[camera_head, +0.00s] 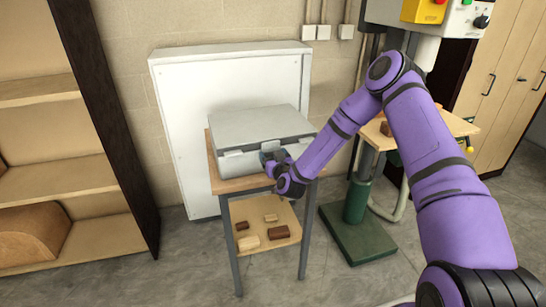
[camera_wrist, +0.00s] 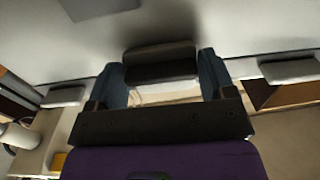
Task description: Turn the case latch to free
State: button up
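A grey case (camera_head: 255,129) with its lid down sits on a small wooden table. My gripper (camera_head: 275,152) is at the front of the case, right of its middle. In the wrist view its blue fingers (camera_wrist: 161,84) are spread wide, one on each side of a dark block (camera_wrist: 160,64) on the case front, which may be the latch or handle. The block nearly fills the gap; I cannot tell whether the fingers touch it. Light grey clasps, left (camera_wrist: 63,95) and right (camera_wrist: 290,69), flank it. My gripper hides the block in the head view.
The wooden table (camera_head: 226,184) has a lower shelf (camera_head: 265,217) holding several small brown and tan blocks. A white panel (camera_head: 176,110) leans behind it. A wooden shelf unit (camera_head: 55,180) stands left, and a green-based machine (camera_head: 358,235) right. Grey floor lies open in front.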

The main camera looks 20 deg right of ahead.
aim_at(265, 148)
jog(key=shift+a+m, duration=0.1)
jog(key=shift+m, duration=0.3)
jog(key=m, duration=0.3)
jog(key=shift+a+r+m, duration=0.1)
jog(key=shift+a+m, duration=0.3)
jog(key=m, duration=0.4)
jog(key=shift+a+r, duration=0.3)
jog(key=shift+a, duration=0.1)
jog(key=m, duration=0.5)
jog(key=shift+a+r, duration=0.25)
jog(key=shift+r, duration=0.15)
jog(key=shift+a+r+m, duration=0.1)
jog(key=shift+r+m, duration=0.15)
jog(key=shift+m, duration=0.85)
jog(key=shift+r+m, duration=0.2)
jog(key=shift+m, duration=0.9)
jog(key=o, duration=0.8)
jog(key=shift+o, duration=0.2)
